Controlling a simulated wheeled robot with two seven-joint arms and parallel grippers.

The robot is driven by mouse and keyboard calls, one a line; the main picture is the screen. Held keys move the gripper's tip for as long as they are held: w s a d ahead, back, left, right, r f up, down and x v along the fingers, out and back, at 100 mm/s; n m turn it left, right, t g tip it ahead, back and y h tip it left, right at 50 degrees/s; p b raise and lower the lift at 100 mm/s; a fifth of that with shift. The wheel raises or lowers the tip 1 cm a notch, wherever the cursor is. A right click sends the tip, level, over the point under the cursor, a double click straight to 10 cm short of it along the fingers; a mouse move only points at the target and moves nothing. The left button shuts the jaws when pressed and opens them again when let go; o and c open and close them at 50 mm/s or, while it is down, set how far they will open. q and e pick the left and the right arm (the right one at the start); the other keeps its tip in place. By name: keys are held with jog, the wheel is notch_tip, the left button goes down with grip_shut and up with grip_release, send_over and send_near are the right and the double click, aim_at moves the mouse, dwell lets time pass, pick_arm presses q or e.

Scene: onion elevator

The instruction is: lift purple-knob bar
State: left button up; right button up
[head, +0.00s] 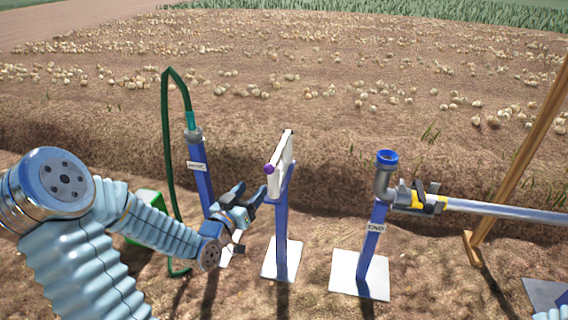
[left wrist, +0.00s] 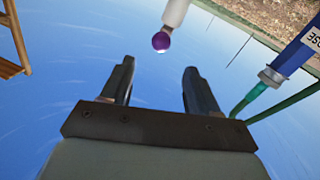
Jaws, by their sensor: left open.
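My left gripper (head: 250,194) is open and empty, just left of and a little below the knob. In the left wrist view its two fingers (left wrist: 158,75) point toward the knob, which shows beyond and between the tips, apart from them. My right gripper is not in view.
To the left stands a blue post (head: 200,170) with a green hose (head: 165,130). To the right, the post labelled END (head: 372,240) carries a grey elbow (head: 383,180) and a pipe (head: 500,210) with a yellow-black fitting (head: 424,200). A wooden pole (head: 520,160) leans at far right.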

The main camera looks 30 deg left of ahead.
aim_at(272, 165)
pick_arm(q)
jog(key=w, duration=1.3)
jog(key=shift+w+a+f+p, duration=0.1)
jog(key=shift+w+a+p, duration=0.15)
jog(key=shift+a+p, duration=0.1)
jog(key=shift+d, duration=0.15)
grip_shut()
